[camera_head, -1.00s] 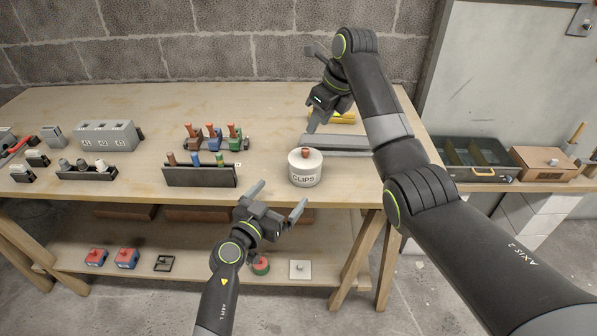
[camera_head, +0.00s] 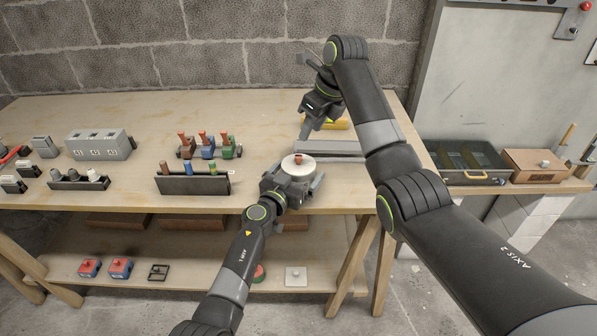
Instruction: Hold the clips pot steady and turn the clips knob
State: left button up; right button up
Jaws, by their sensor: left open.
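The white clips pot (camera_head: 299,171) stands upright near the front edge of the workbench. Its reddish-brown knob (camera_head: 299,158) sticks up from the middle of the pale lid. My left gripper (camera_head: 296,178) is open at the pot, coming from the front, with its fingers beside the pot's sides. It covers the pot's front and label, and I cannot tell whether the fingers touch. My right gripper (camera_head: 306,128) is above the bench behind the pot, pointing down, apart from the knob. Its jaw opening is unclear from this angle.
A grey tray (camera_head: 330,147) and a yellow item (camera_head: 338,124) lie behind the pot, near my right arm. A dark rack (camera_head: 193,184) with coloured pegs stands to the left. Open bench lies between rack and pot. A lower shelf (camera_head: 200,262) runs below.

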pick_arm(q)
jog(key=shift+w+d, duration=0.15)
jog(key=shift+w, duration=0.2)
jog(key=shift+c, duration=0.3)
